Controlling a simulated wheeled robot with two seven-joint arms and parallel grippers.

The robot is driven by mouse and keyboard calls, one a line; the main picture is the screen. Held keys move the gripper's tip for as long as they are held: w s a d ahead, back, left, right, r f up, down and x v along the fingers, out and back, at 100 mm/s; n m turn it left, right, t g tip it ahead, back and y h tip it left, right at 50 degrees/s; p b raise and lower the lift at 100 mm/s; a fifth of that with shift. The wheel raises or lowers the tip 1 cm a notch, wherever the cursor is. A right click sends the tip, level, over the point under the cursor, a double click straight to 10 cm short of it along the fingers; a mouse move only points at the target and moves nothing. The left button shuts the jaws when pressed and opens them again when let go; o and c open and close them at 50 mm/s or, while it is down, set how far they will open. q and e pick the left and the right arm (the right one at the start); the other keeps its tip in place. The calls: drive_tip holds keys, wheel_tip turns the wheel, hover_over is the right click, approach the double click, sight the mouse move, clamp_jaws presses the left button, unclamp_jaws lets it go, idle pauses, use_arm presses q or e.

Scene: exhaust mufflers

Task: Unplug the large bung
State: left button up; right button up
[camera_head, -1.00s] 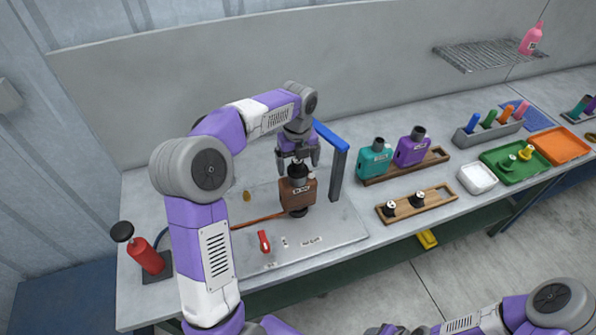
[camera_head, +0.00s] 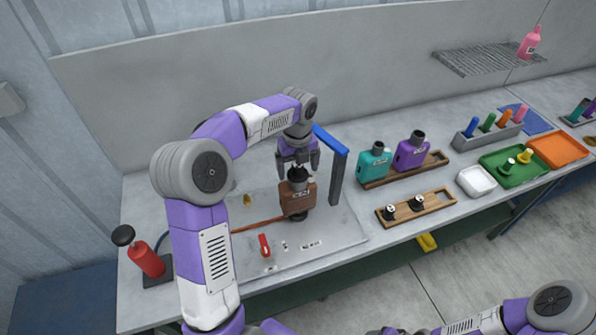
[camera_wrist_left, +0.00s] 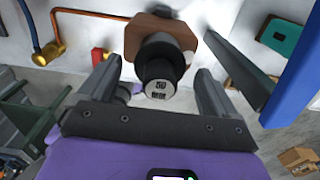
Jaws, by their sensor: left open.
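The large bung (camera_head: 297,173) is a black, stepped cylinder with a pale end marked "50 mm" in the left wrist view (camera_wrist_left: 160,88). It sits upright in the top of the brown muffler (camera_head: 297,196), which is fixed above a grey plate (camera_head: 335,232). My left gripper (camera_head: 298,169) points down over the bung, its jaws open. In the left wrist view its two fingers (camera_wrist_left: 158,70) stand on either side of the bung, with a visible gap on both sides. My right arm shows in part at the lower right; its fingers are not seen.
A blue-topped grey post (camera_head: 338,177) stands close right of the muffler. A copper pipe (camera_head: 258,222) and red lever (camera_head: 264,245) lie left and front. Teal (camera_head: 374,164) and purple mufflers (camera_head: 411,151) and a wooden tray with two bungs (camera_head: 440,203) stand right.

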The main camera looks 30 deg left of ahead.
use_arm(q)
drive_tip(key=shift+p, duration=0.35)
idle(0.4)
drive_tip(key=c, duration=1.4)
drive_tip(key=shift+r+p, duration=3)
drive_tip(key=shift+p, duration=0.15)
